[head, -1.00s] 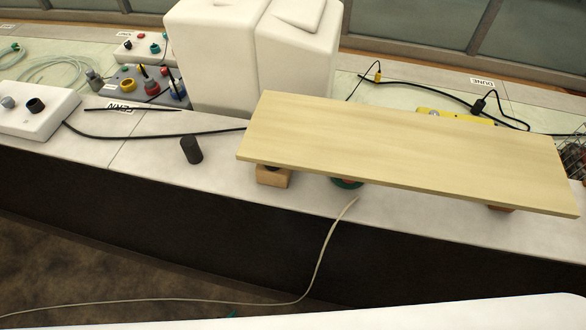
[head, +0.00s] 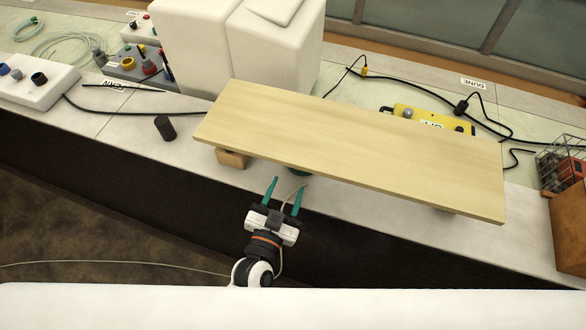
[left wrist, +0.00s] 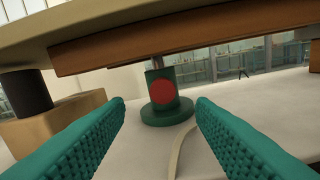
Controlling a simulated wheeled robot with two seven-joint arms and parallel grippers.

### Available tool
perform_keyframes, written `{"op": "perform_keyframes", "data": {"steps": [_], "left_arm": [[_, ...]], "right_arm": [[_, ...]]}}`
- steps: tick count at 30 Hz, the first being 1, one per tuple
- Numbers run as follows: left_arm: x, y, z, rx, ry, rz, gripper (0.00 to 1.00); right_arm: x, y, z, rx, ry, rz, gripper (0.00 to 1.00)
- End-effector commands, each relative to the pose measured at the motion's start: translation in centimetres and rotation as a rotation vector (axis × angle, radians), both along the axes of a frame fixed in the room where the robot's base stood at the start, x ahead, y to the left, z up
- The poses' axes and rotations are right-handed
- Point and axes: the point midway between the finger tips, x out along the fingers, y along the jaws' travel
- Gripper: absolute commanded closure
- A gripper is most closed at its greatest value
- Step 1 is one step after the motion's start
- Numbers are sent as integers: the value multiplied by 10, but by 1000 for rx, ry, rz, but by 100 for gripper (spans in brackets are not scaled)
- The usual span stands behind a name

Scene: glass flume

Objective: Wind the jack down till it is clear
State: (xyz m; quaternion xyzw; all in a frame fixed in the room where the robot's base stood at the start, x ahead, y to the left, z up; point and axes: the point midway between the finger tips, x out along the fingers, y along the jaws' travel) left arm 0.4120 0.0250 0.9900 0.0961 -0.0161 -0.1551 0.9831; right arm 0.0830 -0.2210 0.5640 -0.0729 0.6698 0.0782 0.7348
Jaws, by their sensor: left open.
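The jack (left wrist: 165,98) is a dark green cylinder with a red disc on its side and a round green base, standing on the white bench top under the board. A thin rod rises from it toward the board's underside; whether it touches is not clear. In the head view only a bit of green jack (head: 298,172) shows below the board's front edge. The wooden board (head: 355,145) lies over it. My left gripper (head: 286,183) is open, its teal fingers pointing at the jack from the front. In the left wrist view the fingers (left wrist: 161,108) are apart with the jack beyond them.
A wooden block (head: 232,159) with a dark cylinder on it stands under the board's left end. A loose black cylinder (head: 165,128) is on the bench to the left. A yellow box (head: 430,120) sits behind the board. A wire basket (head: 562,165) stands at the right.

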Motion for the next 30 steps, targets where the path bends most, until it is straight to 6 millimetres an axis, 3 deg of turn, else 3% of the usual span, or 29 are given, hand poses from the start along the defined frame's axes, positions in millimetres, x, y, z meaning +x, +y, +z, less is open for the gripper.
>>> {"op": "perform_keyframes", "data": {"steps": [3, 9, 21, 30], "left_arm": [[23, -7, 3, 1, -1, 1, 50], [46, -15, 0, 2, 0, 0, 50], [52, -17, -1, 1, 2, 0, 50], [52, -17, -1, 2, 2, 0, 95]], "right_arm": [[1, -4, 7, -5, -1, 2, 50], [1, -16, 11, -19, -1, 2, 50], [1, -18, 12, -21, -2, 0, 50], [1, -11, 12, -14, -1, -1, 50]]}}
